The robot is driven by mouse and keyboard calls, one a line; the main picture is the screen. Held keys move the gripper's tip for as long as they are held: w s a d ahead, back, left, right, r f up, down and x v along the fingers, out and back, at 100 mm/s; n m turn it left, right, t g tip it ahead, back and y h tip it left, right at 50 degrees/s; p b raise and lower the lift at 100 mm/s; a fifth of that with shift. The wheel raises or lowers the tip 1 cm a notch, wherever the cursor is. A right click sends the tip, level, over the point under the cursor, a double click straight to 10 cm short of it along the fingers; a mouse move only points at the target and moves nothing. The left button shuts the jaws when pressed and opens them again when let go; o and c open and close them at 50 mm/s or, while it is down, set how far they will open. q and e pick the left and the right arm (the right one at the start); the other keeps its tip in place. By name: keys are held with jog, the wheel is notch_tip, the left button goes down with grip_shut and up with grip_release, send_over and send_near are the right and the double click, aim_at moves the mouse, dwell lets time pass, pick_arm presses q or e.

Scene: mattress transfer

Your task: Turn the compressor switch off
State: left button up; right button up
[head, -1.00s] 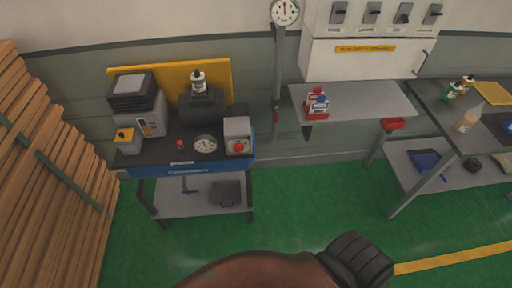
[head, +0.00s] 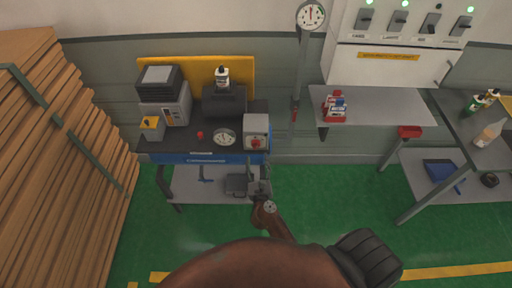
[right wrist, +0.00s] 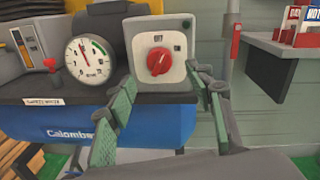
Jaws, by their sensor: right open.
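The compressor switch is a grey box with a white face and a red rotary knob (head: 256,143). It stands at the right end of the blue-fronted compressor bench (head: 190,157). In the right wrist view the red knob (right wrist: 159,61) sits on the white plate, below a small dark label; its exact setting is hard to read. My right gripper (head: 259,172) is open in front of and below the box. In the right wrist view its green-padded fingers (right wrist: 162,82) are spread either side of the knob, with no visible contact. My left gripper is out of view.
A round gauge (right wrist: 90,59) stands just left of the switch box. A grey shelf (head: 385,108) with small boxes is to the right. Stacked planks (head: 60,150) stand at far left.

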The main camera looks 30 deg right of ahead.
aim_at(256, 147)
jog(key=x, duration=0.6)
jog(key=shift+w, duration=0.2)
jog(key=shift+w+d, duration=0.3)
jog(key=shift+w, duration=0.25)
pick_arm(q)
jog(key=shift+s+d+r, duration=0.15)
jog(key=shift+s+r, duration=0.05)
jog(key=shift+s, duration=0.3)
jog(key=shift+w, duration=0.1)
pick_arm(e)
jog(key=shift+c, duration=0.4)
